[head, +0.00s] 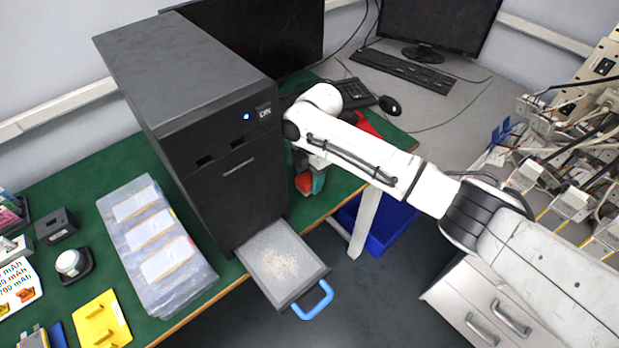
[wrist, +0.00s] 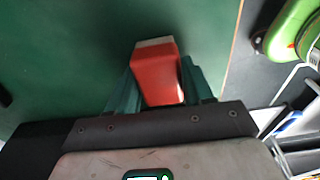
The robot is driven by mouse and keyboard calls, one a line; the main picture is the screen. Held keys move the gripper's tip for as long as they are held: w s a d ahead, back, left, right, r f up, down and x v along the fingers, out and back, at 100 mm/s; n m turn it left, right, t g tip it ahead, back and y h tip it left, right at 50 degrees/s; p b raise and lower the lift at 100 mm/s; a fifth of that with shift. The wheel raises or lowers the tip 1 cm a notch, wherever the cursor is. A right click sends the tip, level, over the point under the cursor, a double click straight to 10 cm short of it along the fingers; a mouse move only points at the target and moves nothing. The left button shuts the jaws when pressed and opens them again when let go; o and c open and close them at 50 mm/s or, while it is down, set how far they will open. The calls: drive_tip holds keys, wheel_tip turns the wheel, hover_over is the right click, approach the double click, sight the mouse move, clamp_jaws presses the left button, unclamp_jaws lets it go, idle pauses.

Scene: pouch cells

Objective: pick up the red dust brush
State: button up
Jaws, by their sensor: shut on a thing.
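The red dust brush shows in the wrist view (wrist: 158,76) as a red block with a pale end, between my gripper's teal fingers (wrist: 160,88). My gripper is shut on it. In the head view a small red part of the brush (head: 304,182) shows beside my gripper (head: 312,182), just right of the black tower, over the green table edge. The arm and tower hide much of it. I cannot tell whether it touches the table.
The black tower (head: 180,100) stands close left of my gripper. Its grey tray (head: 255,262) with pale crumbs and a blue handle sticks out over the table edge. A blue bin (head: 385,225) is below. A red item (head: 368,125) lies behind my arm.

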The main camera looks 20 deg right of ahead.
wheel_tip(320, 180, up, 3)
drive_tip(key=shift+w+f, duration=0.1)
drive_tip(key=s+a+r+p, duration=0.1)
drive_tip(key=s+a+r, duration=0.1)
drive_tip(key=s+r, duration=0.8)
drive_tip(key=shift+s, duration=2)
drive_tip(key=o, duration=0.4)
drive_tip(key=shift+c, duration=1.4)
drive_tip(key=shift+s+f, duration=0.1)
